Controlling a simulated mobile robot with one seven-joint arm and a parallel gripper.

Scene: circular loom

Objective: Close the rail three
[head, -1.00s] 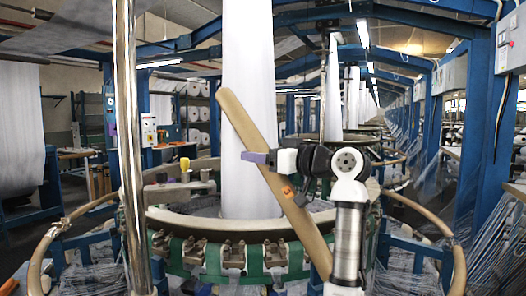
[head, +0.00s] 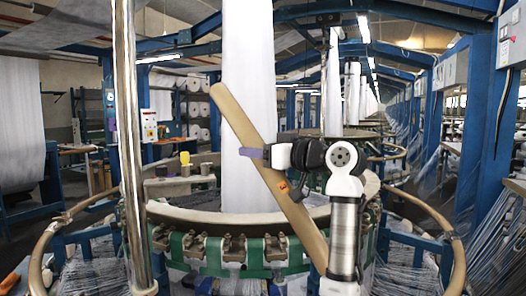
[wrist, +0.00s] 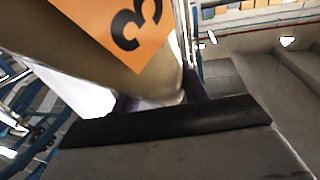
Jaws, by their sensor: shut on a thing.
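Rail three is a long tan bar (head: 268,160) in the head view, tilted from upper left to lower right in front of the white fabric tube. A small orange label (head: 284,186) sits on it. In the wrist view the rail (wrist: 105,70) fills the upper left, and its orange label (wrist: 128,28) shows a black 3. My gripper (head: 253,152) has purple fingertips and is shut on the rail above the label. The rail's lower end is partly hidden behind my arm.
The circular loom ring (head: 235,221) stands below and behind the rail. A chrome post (head: 130,150) rises at left. Curved tan rails stand low at left (head: 36,268) and right (head: 455,255). Blue frame posts and threads line the right side.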

